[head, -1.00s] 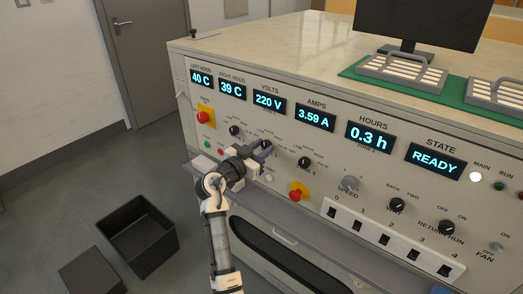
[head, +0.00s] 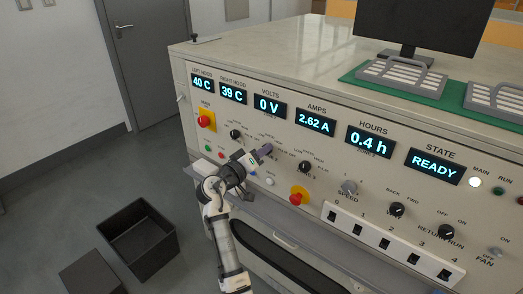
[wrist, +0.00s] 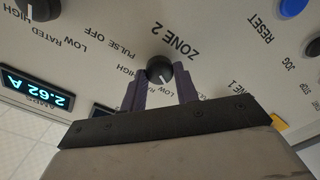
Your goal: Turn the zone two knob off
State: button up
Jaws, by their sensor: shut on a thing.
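The zone two knob (wrist: 159,69) is a small round dark knob with a white pointer line, beside the "ZONE 2" print in the wrist view. My gripper (wrist: 161,80) has its two purple fingers on either side of the knob, shut on it. The pointer slants toward the lower right of the wrist view; I cannot tell which label it meets. In the head view my gripper (head: 265,151) is at the panel front and hides the knob. The volts display (head: 269,105) reads 0 V and the amps display (head: 315,123) reads 2.62 A.
Other dark knobs flank it on the panel, one to the left (head: 235,134) and one to the right (head: 304,167). A blue button (wrist: 291,7) shows in the wrist view. An open black bin (head: 140,240) stands on the floor.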

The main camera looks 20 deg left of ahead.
jog(key=shift+n+p, duration=0.7)
jog(key=shift+n, duration=0.9)
jog(key=shift+f, duration=0.1)
jog(key=o, duration=1)
jog(key=shift+s, duration=0.1)
jog(key=b+v, duration=0.3)
jog(key=v, duration=1)
jog(key=shift+s+a, duration=0.15)
jog(key=shift+s, duration=0.2)
